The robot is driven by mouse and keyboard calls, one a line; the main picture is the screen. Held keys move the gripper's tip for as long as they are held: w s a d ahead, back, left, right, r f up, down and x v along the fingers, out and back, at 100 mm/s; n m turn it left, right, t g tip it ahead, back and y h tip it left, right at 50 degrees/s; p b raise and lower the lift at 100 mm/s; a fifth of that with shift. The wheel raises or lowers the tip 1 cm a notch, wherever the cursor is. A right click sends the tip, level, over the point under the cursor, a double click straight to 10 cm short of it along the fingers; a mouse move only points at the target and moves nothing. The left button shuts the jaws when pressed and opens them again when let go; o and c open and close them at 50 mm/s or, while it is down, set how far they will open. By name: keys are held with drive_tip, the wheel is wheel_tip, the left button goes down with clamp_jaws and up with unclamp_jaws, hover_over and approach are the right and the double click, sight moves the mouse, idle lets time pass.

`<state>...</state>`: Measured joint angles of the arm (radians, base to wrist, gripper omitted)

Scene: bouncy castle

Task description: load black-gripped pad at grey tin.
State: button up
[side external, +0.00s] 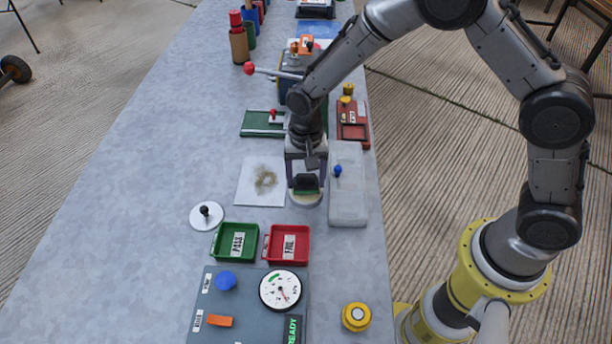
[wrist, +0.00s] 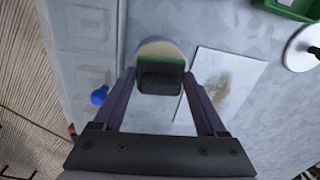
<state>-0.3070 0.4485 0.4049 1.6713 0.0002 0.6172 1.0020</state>
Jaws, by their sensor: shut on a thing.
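My gripper (side external: 306,183) is shut on the black grip of a pad (side external: 306,184). In the wrist view the pad (wrist: 160,80) sits between my fingers (wrist: 159,76), with a green layer along its edge. A small round tin (side external: 307,200) with a pale grey rim and cream contents is directly below the pad. It also shows in the wrist view (wrist: 163,47), partly hidden by the pad. The pad is at or just above the tin; I cannot tell whether they touch.
A stained white sheet (side external: 262,181) lies left of the tin, and a pale lidded box (side external: 347,205) with a blue knob stands close on the right. Green (side external: 234,259) and red (side external: 287,260) trays and a gauge panel (side external: 250,309) are in front. The table's left side is clear.

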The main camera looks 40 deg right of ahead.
sight(306, 175)
drive_tip(key=shift+f, duration=0.65)
idle(1.8)
drive_tip(key=shift+r, duration=3.6)
drive_tip(key=w+d+n, duration=0.1)
drive_tip(key=d, duration=0.3)
drive_tip(key=d+n, duration=0.1)
drive_tip(key=d, duration=0.3)
drive_tip(key=w+d+r+n, duration=0.1)
drive_tip(key=d, duration=0.3)
drive_tip(key=shift+w+d, duration=0.25)
drive_tip(key=shift+w, duration=0.05)
drive_tip(key=shift+d+r+n, duration=0.1)
drive_tip(key=shift+d+n, duration=0.2)
drive_tip(key=shift+n, duration=0.6)
drive_tip(key=n, duration=0.3)
drive_tip(key=shift+s, duration=0.1)
